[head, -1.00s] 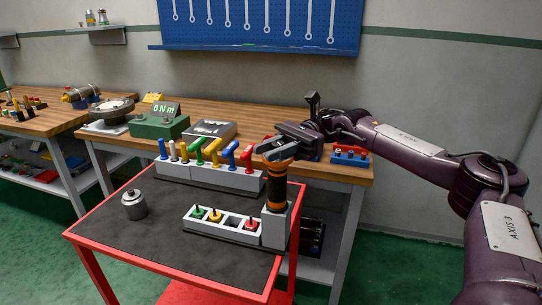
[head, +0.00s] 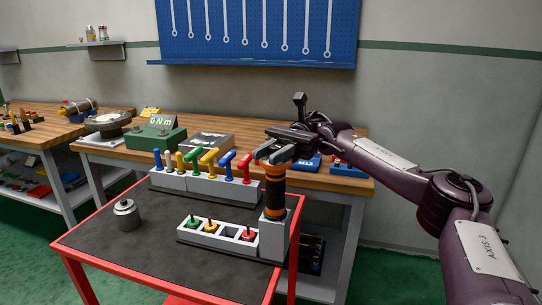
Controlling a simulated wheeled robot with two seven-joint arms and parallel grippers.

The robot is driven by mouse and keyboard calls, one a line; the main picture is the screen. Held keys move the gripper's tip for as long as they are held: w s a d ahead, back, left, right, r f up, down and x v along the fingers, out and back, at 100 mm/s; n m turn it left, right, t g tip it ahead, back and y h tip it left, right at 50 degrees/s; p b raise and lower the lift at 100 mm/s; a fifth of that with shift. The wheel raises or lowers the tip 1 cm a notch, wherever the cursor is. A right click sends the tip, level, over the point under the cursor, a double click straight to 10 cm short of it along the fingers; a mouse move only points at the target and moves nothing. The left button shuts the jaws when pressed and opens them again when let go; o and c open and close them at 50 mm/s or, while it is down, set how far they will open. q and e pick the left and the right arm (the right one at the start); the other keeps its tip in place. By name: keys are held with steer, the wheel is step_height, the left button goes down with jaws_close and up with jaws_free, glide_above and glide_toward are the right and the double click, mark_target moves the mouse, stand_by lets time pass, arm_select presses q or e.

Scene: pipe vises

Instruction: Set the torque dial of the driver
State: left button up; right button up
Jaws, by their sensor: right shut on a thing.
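The driver (head: 274,192), black with orange bands, stands upright in a grey block holder (head: 273,236) at the right end of the red cart. My right gripper (head: 275,154) is at the top of the driver and shut on it. The gripper fingers cover the driver's top end, so the dial and any marks on it cannot be read. My left gripper is not in view.
A grey rack (head: 212,186) of several coloured-handled tools stands behind the driver. A low tray (head: 212,237) with coloured pieces is to its left. A metal cylinder (head: 126,215) stands on the cart (head: 160,245). A green meter (head: 156,138) reads 0 Nm.

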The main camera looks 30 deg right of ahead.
stand_by(0.3)
steer(key=o, duration=1)
